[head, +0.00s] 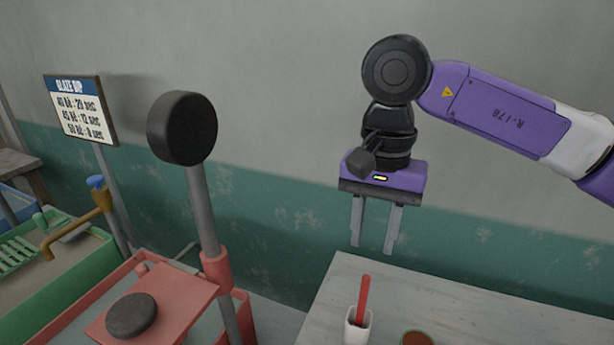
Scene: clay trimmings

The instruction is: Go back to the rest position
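My gripper (372,250) hangs at the end of my purple arm in the head view, right of the middle. Its two grey fingers point down and stand apart with nothing between them. It is above and behind the pale table (345,275), apart from anything on it. My arm reaches in from the right edge.
A white cup (357,332) holding a red stick (364,300) stands on the table, with a round reddish-brown thing (416,339) beside it. At left are a red stand (190,295) with a dark disc (132,315), a post with a black head (182,128), a green sink (45,290) and a sign (80,108).

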